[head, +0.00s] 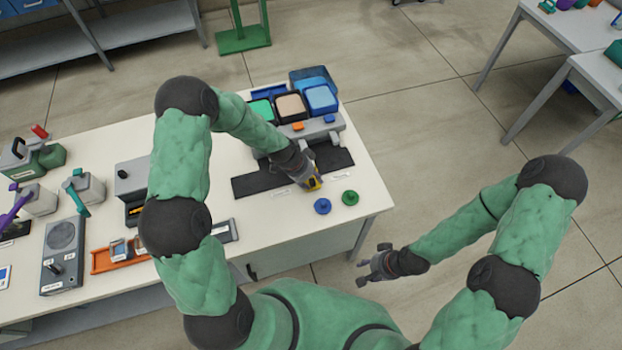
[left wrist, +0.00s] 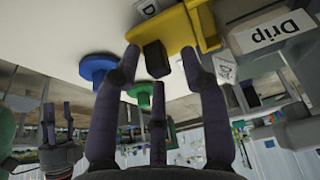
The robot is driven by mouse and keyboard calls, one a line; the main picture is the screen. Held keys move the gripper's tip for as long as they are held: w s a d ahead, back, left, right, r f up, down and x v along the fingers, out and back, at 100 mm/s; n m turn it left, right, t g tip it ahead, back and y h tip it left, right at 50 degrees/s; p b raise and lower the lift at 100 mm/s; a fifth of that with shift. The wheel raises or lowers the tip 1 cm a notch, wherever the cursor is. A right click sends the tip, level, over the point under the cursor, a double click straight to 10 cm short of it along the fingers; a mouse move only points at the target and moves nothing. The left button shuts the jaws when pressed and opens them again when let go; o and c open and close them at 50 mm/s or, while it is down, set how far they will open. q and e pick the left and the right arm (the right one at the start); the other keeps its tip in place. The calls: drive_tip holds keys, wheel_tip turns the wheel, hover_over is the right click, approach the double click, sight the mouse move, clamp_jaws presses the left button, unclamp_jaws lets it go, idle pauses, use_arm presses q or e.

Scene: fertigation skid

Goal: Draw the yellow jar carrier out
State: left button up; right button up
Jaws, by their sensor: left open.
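The yellow jar carrier shows in the left wrist view (left wrist: 178,30) as a yellow body with a dark block (left wrist: 157,60) on its near side. In the head view only a small yellow part (head: 314,184) shows beyond my left gripper. My left gripper (head: 308,180) is open at the carrier, above the front of the bench. In the left wrist view its fingers (left wrist: 160,65) are spread on either side of the dark block; I cannot tell whether they touch it. My right gripper (head: 374,265) is open and empty, beyond the bench's front right corner.
A grey unit (head: 318,132) with green, beige and blue containers stands behind a black strip (head: 262,181). A blue knob-like piece (head: 322,206) and a green one (head: 350,198) lie close to the left gripper. An orange tray (head: 112,258) lies left. The front right bench corner is bare.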

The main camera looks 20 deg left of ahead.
use_arm(q)
clamp_jaws()
drive_tip(key=shift+w, duration=0.1)
